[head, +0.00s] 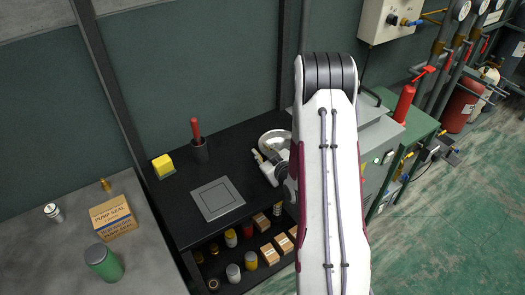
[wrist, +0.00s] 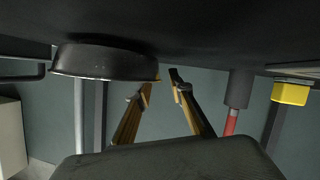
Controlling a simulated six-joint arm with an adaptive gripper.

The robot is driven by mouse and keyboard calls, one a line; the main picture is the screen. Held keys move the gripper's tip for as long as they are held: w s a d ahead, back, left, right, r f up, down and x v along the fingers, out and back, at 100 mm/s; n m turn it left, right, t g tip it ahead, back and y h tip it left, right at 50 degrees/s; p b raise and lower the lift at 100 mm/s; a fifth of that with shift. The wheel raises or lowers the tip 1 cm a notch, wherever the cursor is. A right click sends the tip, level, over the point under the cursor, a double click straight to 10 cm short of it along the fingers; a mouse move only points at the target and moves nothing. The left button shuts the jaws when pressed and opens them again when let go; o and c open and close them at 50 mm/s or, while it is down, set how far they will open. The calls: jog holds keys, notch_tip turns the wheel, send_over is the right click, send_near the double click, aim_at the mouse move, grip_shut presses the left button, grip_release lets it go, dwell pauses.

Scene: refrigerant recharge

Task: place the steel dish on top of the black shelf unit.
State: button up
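The steel dish (head: 274,137) sits on the top of the black shelf unit (head: 228,162), near its back right. My arm hides its right part in the head view. In the wrist view, which is upside down, the dish (wrist: 105,63) appears to rest on the black surface. My gripper (head: 261,153) is low over the shelf top, just in front of the dish. In the wrist view my gripper (wrist: 161,81) has its two fingertips apart with nothing between them. One fingertip is close to the dish's rim; I cannot tell whether they touch.
On the shelf top stand a grey square plate (head: 217,199), a black cup with a red handle (head: 199,150) and a yellow block (head: 163,165). Jars and small boxes (head: 269,254) fill the lower shelf. A grey bench (head: 150,270) is at left, a green cabinet (head: 415,127) at right.

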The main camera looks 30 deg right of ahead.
jog(key=shift+r, duration=0.1)
dwell(0.3)
jog(key=shift+v, duration=3.75)
jog(key=shift+r, duration=0.1)
jog(key=shift+w+a+r, duration=0.2)
jog(key=shift+w+r, duration=0.05)
jog(key=shift+r, duration=0.25)
jog(key=s+a+r+g, duration=0.45)
jog(key=a+r, duration=0.45)
jog(key=r, duration=0.6)
jog(key=s+a+r+g, duration=0.1)
jog(key=s+a+r, duration=0.1)
jog(key=s+a, duration=0.2)
jog(key=s+a+r+m+g+y, duration=0.1)
jog(key=s+a, duration=0.4)
jog(key=s, duration=0.6)
jog(key=s+a+r+m+g+y, duration=0.1)
jog(key=s+a+r, duration=0.3)
jog(key=s, duration=0.3)
jog(key=shift+s+a, duration=0.3)
jog(key=shift+s, duration=0.05)
